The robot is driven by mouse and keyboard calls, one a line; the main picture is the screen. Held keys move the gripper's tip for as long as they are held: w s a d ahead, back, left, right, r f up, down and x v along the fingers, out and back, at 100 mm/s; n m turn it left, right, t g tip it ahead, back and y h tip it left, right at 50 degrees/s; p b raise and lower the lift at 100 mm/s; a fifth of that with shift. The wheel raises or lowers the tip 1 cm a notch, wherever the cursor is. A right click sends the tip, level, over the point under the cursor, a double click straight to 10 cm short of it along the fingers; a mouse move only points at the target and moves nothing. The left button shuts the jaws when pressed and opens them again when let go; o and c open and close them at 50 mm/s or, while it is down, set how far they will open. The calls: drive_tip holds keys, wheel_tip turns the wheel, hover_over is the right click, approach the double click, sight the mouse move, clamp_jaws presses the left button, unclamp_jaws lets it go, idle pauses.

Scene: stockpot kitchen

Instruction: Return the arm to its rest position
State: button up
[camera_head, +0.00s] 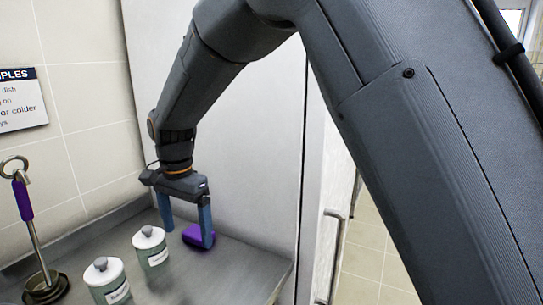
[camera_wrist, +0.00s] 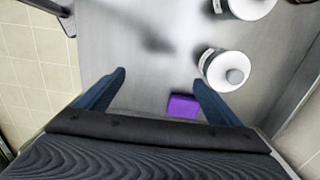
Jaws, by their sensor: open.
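My gripper (camera_head: 188,236) is open and points down over the steel counter (camera_head: 228,277) in the head view. A purple block (camera_head: 192,236) lies on the counter by the right finger in the head view. In the wrist view the purple block (camera_wrist: 183,105) lies near the right finger; I cannot tell whether they touch. My arm reaches from the upper right across the head view.
Two lidded jars, one nearer (camera_head: 107,281) and one farther (camera_head: 151,249), stand close to my gripper. A purple-handled tool (camera_head: 27,205) stands upright at the left. A tiled wall with a sign (camera_head: 20,100) and a tall pale panel (camera_head: 262,140) bound the counter.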

drive_tip(key=s+d+f+n, duration=0.1)
drive_tip(key=d+f, duration=0.1)
drive_tip(key=d, duration=1)
drive_tip(key=s+d+f+n, duration=0.1)
drive_tip(key=d+n, duration=0.1)
drive_tip(key=d, duration=1)
drive_tip(key=s+d+f+n, duration=0.2)
drive_tip(key=s+d+f, duration=0.2)
drive_tip(key=s+d, duration=0.8)
drive_tip(key=d, duration=0.4)
drive_tip(key=shift+s+f+t, duration=0.2)
drive_tip(key=shift+t, duration=0.2)
